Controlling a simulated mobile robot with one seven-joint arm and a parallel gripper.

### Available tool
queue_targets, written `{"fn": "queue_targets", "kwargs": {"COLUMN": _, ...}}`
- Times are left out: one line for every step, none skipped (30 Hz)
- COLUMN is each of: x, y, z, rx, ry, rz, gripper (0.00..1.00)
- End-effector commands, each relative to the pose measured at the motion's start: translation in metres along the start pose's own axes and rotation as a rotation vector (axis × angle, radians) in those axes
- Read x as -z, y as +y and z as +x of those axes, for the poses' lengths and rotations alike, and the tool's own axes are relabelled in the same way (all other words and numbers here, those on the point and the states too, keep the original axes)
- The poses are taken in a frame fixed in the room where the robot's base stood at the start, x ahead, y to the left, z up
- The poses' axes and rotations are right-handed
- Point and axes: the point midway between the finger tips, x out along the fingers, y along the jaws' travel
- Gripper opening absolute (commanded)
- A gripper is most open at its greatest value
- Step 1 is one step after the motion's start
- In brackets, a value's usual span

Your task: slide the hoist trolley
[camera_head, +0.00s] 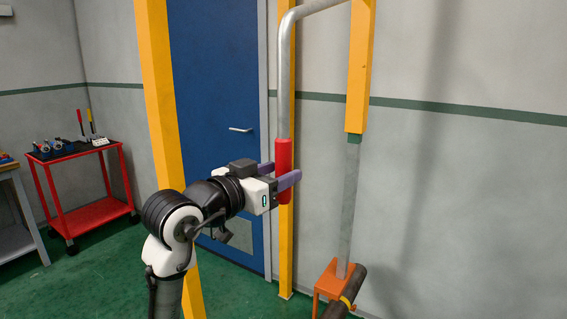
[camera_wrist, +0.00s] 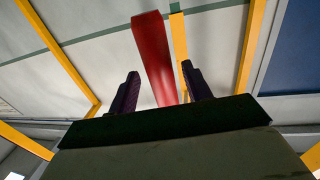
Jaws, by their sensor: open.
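A grey bent pipe (camera_head: 283,90) hangs down from the top of the head view and ends in a red hand grip (camera_head: 283,152). The hoist trolley itself is not clearly in view; the pipe runs out of the top of the picture. My gripper (camera_head: 281,174) is at the lower part of the red grip, with its purple fingers apart, one on each side of it. In the wrist view, the red grip (camera_wrist: 153,55) rises between the two open fingers (camera_wrist: 161,88). I cannot tell whether either finger touches it.
A yellow column with a grey lower bar (camera_head: 350,200) hangs to the right, ending at an orange holder (camera_head: 331,280) by a dark pipe (camera_head: 347,292). Yellow posts (camera_head: 158,90) stand before a blue door (camera_head: 218,80). A red cart (camera_head: 88,180) stands left.

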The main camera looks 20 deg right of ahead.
Motion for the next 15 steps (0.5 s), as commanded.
{"fn": "queue_targets", "kwargs": {"x": 0.002, "y": 0.000, "z": 0.007, "rx": -0.002, "ry": 0.000, "rz": -0.002, "gripper": 0.49}}
{"fn": "queue_targets", "kwargs": {"x": 0.002, "y": 0.000, "z": 0.010, "rx": -0.001, "ry": 0.001, "rz": -0.001, "gripper": 0.49}}
{"fn": "queue_targets", "kwargs": {"x": 0.002, "y": 0.000, "z": 0.014, "rx": -0.001, "ry": 0.000, "rz": 0.000, "gripper": 0.49}}
{"fn": "queue_targets", "kwargs": {"x": 0.001, "y": 0.000, "z": 0.016, "rx": -0.001, "ry": 0.000, "rz": 0.000, "gripper": 0.49}}
{"fn": "queue_targets", "kwargs": {"x": 0.001, "y": 0.000, "z": 0.018, "rx": -0.001, "ry": 0.000, "rz": 0.000, "gripper": 0.49}}
{"fn": "queue_targets", "kwargs": {"x": 0.001, "y": 0.000, "z": 0.019, "rx": 0.000, "ry": 0.000, "rz": 0.001, "gripper": 0.49}}
{"fn": "queue_targets", "kwargs": {"x": 0.000, "y": 0.000, "z": 0.020, "rx": 0.000, "ry": 0.000, "rz": 0.001, "gripper": 0.49}}
{"fn": "queue_targets", "kwargs": {"x": 0.000, "y": 0.000, "z": 0.021, "rx": 0.000, "ry": 0.001, "rz": 0.001, "gripper": 0.49}}
{"fn": "queue_targets", "kwargs": {"x": 0.000, "y": 0.000, "z": 0.021, "rx": 0.001, "ry": 0.001, "rz": 0.001, "gripper": 0.49}}
{"fn": "queue_targets", "kwargs": {"x": 0.000, "y": 0.000, "z": 0.022, "rx": 0.001, "ry": 0.001, "rz": 0.001, "gripper": 0.49}}
{"fn": "queue_targets", "kwargs": {"x": 0.000, "y": 0.000, "z": 0.022, "rx": 0.001, "ry": 0.001, "rz": 0.001, "gripper": 0.49}}
{"fn": "queue_targets", "kwargs": {"x": 0.000, "y": 0.000, "z": 0.022, "rx": 0.001, "ry": 0.001, "rz": 0.001, "gripper": 0.49}}
{"fn": "queue_targets", "kwargs": {"x": 0.000, "y": 0.000, "z": 0.022, "rx": 0.001, "ry": 0.001, "rz": 0.001, "gripper": 0.49}}
{"fn": "queue_targets", "kwargs": {"x": 0.000, "y": 0.000, "z": 0.021, "rx": 0.001, "ry": 0.001, "rz": 0.001, "gripper": 0.49}}
{"fn": "queue_targets", "kwargs": {"x": 0.000, "y": 0.000, "z": 0.021, "rx": 0.001, "ry": 0.001, "rz": 0.001, "gripper": 0.49}}
